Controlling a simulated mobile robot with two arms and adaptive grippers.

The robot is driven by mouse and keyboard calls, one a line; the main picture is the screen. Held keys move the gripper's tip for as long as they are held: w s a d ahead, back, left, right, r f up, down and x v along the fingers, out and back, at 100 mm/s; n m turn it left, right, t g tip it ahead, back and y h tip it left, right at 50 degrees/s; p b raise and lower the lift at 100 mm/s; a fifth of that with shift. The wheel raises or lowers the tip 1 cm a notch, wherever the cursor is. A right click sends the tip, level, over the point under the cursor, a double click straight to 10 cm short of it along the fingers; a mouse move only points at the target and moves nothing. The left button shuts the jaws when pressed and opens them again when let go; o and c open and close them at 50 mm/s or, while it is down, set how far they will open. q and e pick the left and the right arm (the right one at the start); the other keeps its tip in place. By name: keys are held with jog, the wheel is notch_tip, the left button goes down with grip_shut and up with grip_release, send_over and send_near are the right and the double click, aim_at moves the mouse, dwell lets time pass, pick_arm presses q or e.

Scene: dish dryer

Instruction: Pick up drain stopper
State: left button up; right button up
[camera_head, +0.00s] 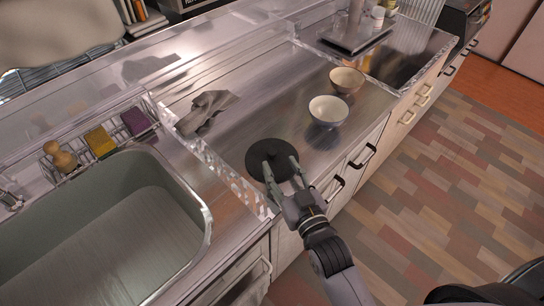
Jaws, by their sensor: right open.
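The drain stopper (267,152) is a flat black disc lying on the steel counter to the right of the sink. My right gripper (281,171) is open over its front part, its two fingers reaching across the near side of the disc. The fingers hide part of the disc, and I cannot tell whether they touch it. My left gripper is not in view.
Two bowls, one white (328,111) and one tan (347,80), stand to the right of the stopper. A crumpled grey cloth (205,110) lies behind it. The empty sink (110,240) is at left, with a wire rack of sponges behind it.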

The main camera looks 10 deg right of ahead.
aim_at(274, 156)
jog(key=x, duration=0.4)
jog(key=shift+w+f, duration=0.1)
jog(key=shift+c, duration=0.5)
grip_shut()
